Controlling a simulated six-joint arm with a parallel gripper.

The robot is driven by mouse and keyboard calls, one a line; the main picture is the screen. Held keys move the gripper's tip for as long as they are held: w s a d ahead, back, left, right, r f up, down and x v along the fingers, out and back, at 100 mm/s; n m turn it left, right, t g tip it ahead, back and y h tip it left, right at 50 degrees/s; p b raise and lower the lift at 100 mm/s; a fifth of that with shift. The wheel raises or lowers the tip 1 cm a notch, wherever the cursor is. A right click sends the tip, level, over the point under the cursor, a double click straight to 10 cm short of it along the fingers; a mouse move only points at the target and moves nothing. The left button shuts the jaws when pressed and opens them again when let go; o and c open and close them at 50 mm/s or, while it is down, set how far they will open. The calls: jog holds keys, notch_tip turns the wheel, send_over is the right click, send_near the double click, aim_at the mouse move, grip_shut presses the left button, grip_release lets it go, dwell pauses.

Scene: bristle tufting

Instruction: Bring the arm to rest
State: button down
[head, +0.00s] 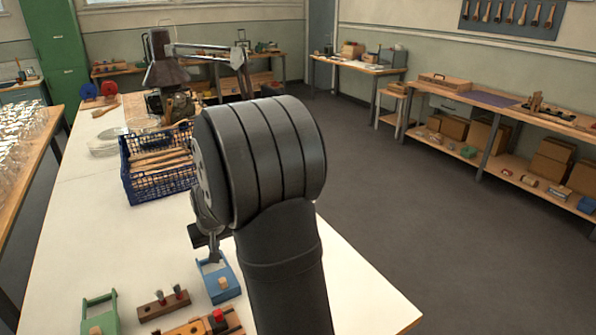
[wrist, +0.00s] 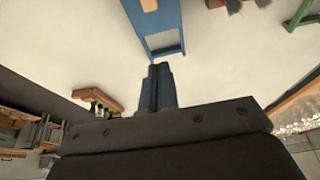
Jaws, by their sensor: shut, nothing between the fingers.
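My gripper (head: 214,257) points down over the white table, just behind the blue wooden holder (head: 222,279). My dark arm link covers much of the middle of the head view and hides part of the table. In the wrist view the two fingers of my gripper (wrist: 157,72) are together with nothing between them. The blue holder (wrist: 160,22) lies just beyond the fingertips there. I cannot tell whether the fingers touch it.
A brown block with brush tufts (head: 163,304), a green holder (head: 99,312) and a wooden block with a red knob (head: 205,325) stand at the front. A blue crate of wooden handles (head: 128,172) stands farther back. White table (head: 85,230) is bare to the left.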

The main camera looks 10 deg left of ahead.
send_over(220, 272)
jog(key=s, duration=0.1)
notch_tip(220, 272, down, 9)
jog(key=shift+s+r, duration=0.15)
jog(key=shift+r, duration=0.05)
jog(key=shift+d+f, duration=0.1)
jog(key=shift+f, duration=0.6)
jog(key=shift+s+d+r, duration=0.25)
jog(key=shift+s+d, duration=0.6)
jog(key=shift+s, duration=0.05)
jog(key=shift+s+d, duration=0.4)
jog(key=shift+d, duration=0.05)
jog(key=shift+f, duration=0.1)
